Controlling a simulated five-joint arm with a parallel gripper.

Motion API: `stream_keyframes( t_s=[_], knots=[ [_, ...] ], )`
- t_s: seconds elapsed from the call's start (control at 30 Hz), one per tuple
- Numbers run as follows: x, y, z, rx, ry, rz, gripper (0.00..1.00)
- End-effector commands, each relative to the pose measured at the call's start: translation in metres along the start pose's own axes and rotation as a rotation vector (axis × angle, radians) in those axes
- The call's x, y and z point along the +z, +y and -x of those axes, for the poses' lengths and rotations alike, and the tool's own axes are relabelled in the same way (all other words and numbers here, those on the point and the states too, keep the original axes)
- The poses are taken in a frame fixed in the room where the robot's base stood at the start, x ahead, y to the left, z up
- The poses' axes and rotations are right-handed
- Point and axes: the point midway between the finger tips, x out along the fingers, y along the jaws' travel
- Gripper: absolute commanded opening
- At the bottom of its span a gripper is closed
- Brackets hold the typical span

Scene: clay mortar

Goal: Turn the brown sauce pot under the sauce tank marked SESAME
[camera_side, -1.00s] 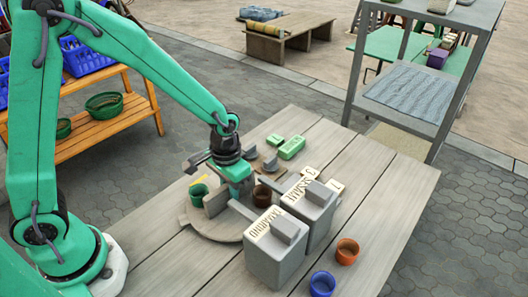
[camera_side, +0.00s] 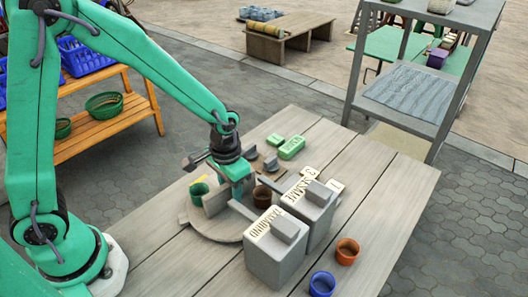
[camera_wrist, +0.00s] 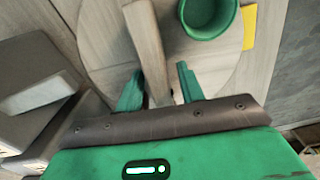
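The brown sauce pot (camera_side: 262,196) stands on a round wooden turntable (camera_side: 222,232), right of my gripper (camera_side: 228,200), between the spouts of two grey tanks. The rear tank (camera_side: 313,215) carries a label (camera_side: 300,187) that seems to read SESAME.
An orange-brown pot (camera_side: 347,251) and a blue pot (camera_side: 321,284) stand right of the tanks. Green blocks (camera_side: 291,148) and small pale label blocks lie behind the turntable. The table's right front is otherwise clear.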

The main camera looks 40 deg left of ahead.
Motion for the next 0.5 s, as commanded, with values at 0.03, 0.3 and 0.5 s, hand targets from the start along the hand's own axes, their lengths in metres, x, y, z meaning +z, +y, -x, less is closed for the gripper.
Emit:
stream_keyframes(
  t_s=[0.03,0.3,0.5],
  knots=[
    [-0.001,0.000,0.003,0.000,0.002,0.000,0.38],
    [-0.001,0.000,0.030,0.001,0.005,0.000,0.38],
    [-0.001,0.000,0.056,0.001,0.005,0.000,0.38]
  ],
)
